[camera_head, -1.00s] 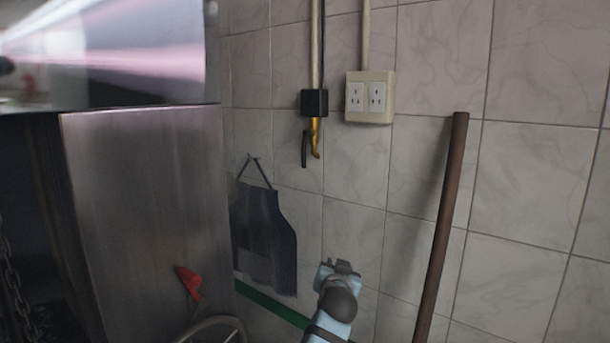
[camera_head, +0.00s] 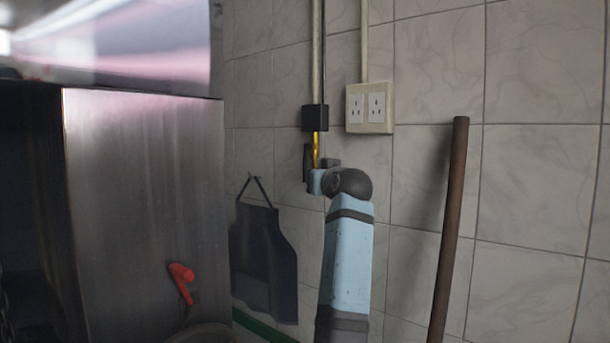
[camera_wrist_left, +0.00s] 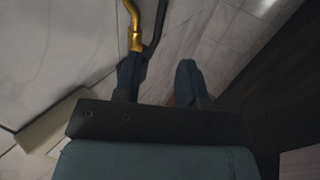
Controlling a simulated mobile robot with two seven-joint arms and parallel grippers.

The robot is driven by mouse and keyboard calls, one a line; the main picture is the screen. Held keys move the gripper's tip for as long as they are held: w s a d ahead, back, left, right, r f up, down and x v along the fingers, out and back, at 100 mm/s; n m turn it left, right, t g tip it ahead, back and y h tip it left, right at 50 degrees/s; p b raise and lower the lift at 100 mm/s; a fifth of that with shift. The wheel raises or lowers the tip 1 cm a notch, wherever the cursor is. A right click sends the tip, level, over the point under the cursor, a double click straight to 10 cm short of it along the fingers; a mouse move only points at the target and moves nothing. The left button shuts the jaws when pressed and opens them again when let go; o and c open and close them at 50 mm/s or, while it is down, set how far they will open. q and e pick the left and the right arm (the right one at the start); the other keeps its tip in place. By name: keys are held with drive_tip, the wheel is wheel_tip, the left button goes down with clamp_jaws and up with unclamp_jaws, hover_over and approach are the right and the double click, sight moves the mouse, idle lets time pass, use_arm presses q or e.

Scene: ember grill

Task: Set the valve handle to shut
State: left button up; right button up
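The valve is a gold pipe fitting (camera_head: 316,145) below a black box on the tiled wall, with a black handle (camera_head: 307,158) hanging beside it. In the left wrist view, the gold fitting (camera_wrist_left: 135,38) and the slim black handle (camera_wrist_left: 156,28) are at the top. My left gripper (camera_head: 316,181) is at the valve's lower end, its fingers mostly hidden by its wrist. In the left wrist view, my left gripper (camera_wrist_left: 160,64) is open. The handle's lower part lies near the left finger; I cannot tell whether they touch. My right gripper is not in view.
A black box (camera_head: 315,118) and a double socket (camera_head: 369,107) are on the wall above. A dark apron (camera_head: 262,260) hangs at lower left. A brown pole (camera_head: 449,230) stands right. A steel cabinet (camera_head: 145,200) and a red lever (camera_head: 182,280) are at left.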

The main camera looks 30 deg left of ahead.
sight(306, 164)
use_arm(q)
drive_tip(key=p+x, duration=0.1)
drive_tip(key=x, duration=1)
drive_tip(key=shift+w+a, duration=0.1)
drive_tip(key=shift+w, duration=0.1)
clamp_jaws()
